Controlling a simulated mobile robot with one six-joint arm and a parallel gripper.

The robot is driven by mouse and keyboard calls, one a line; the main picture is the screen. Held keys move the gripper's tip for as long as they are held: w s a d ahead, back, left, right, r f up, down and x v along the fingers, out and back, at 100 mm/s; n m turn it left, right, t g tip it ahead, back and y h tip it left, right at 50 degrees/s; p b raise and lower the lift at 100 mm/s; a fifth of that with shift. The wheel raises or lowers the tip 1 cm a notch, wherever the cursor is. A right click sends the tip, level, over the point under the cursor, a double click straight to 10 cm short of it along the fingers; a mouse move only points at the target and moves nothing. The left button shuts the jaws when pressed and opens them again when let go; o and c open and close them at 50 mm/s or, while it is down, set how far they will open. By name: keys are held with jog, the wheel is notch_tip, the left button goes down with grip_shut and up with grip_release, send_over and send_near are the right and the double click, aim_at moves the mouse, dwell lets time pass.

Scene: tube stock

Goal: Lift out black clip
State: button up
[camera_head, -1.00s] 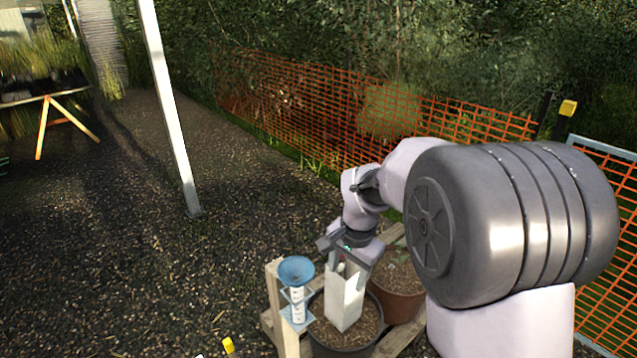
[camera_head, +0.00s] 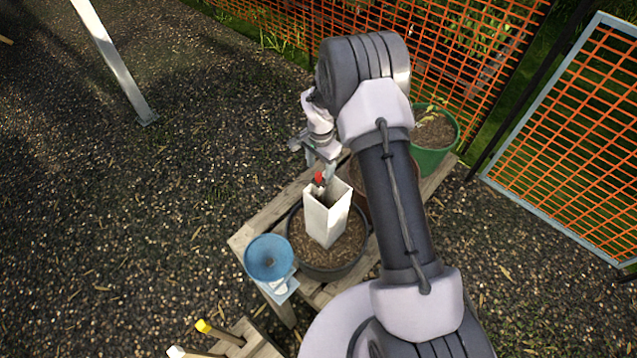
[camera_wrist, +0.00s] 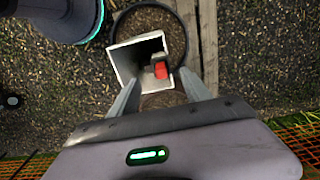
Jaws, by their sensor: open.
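A white square tube (camera_head: 325,217) stands upright in a dark round pot (camera_head: 352,268) of soil. In the wrist view I look down into the tube (camera_wrist: 124,56), and its inside is dark. A red piece with a dark grey end (camera_wrist: 161,69) shows at the right side of its mouth; its red part also shows in the head view (camera_head: 320,178). I cannot make out a separate black clip. My gripper (camera_wrist: 160,76) is open, with its fingers either side of the red piece in the picture. In the head view my gripper (camera_head: 324,168) is at the tube's far rim.
The pot stands on a wooden pallet (camera_head: 262,222). A green pot (camera_head: 432,150) is behind on the right. Yellow- and white-tipped stakes (camera_head: 205,327) are in front. Orange mesh fencing (camera_head: 455,50) runs behind; gravel at left is open.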

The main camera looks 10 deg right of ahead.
aim_at(319, 174)
jog(key=f, duration=0.1)
jog(key=f+b, duration=0.1)
jog(key=f, duration=0.1)
jog(key=f+b, duration=0.1)
jog(key=f, duration=0.1)
jog(key=shift+a+f, duration=0.15)
jog(key=shift+a, duration=0.1)
jog(key=shift+c, duration=0.5)
grip_shut()
jog(key=shift+r, duration=0.2)
